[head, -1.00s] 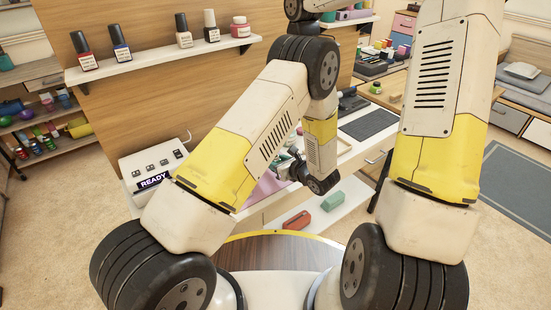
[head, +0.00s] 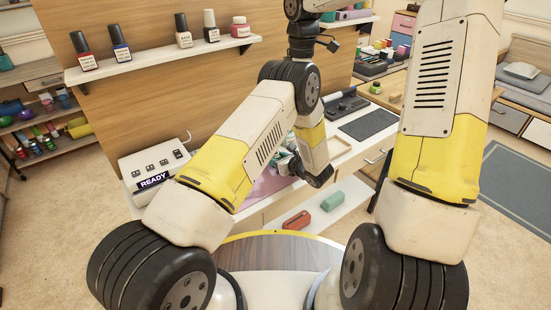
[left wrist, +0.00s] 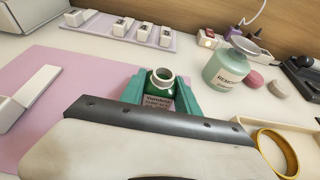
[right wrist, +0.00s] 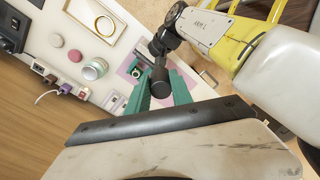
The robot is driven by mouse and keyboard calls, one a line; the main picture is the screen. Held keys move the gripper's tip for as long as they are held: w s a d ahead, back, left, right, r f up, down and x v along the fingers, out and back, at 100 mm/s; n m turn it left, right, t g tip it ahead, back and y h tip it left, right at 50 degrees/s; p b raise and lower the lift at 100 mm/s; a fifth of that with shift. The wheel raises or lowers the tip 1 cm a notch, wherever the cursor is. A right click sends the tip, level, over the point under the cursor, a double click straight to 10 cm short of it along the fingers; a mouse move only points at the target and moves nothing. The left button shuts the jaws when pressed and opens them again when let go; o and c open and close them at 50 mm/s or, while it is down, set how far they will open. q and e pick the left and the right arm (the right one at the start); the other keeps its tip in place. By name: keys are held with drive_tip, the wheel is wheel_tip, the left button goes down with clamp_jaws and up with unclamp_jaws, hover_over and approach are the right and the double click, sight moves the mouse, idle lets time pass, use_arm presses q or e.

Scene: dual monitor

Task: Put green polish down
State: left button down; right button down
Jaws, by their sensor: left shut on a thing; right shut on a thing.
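The green polish bottle (left wrist: 160,88), with a white neck and a pale label, stands upright between the green fingers of my left gripper (left wrist: 160,97). Its neck is open, and the pink mat (left wrist: 45,75) lies around and below it; I cannot tell whether its base touches. In the head view my left gripper (head: 285,165) is low over the table, partly hidden by its arm. My right gripper (right wrist: 160,92) is shut on a black cap-like thing (right wrist: 159,82), held above the table and apart from the bottle.
A remover bottle (left wrist: 226,68), a pink round pot (left wrist: 254,79) and a swatch rack (left wrist: 120,30) stand behind the green bottle. A pale tray (head: 345,152) lies to the right. Several polish bottles line the wall shelf (head: 160,60). A READY box (head: 152,165) stands at the left.

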use_arm(q)
drive_tip(key=c, duration=0.9)
unclamp_jaws()
drive_tip(key=shift+f, duration=0.15)
drive_tip(key=shift+d+r, duration=0.1)
drive_tip(key=shift+r, duration=0.1)
drive_tip(key=v, duration=1.2)
drive_tip(key=shift+f, duration=0.1)
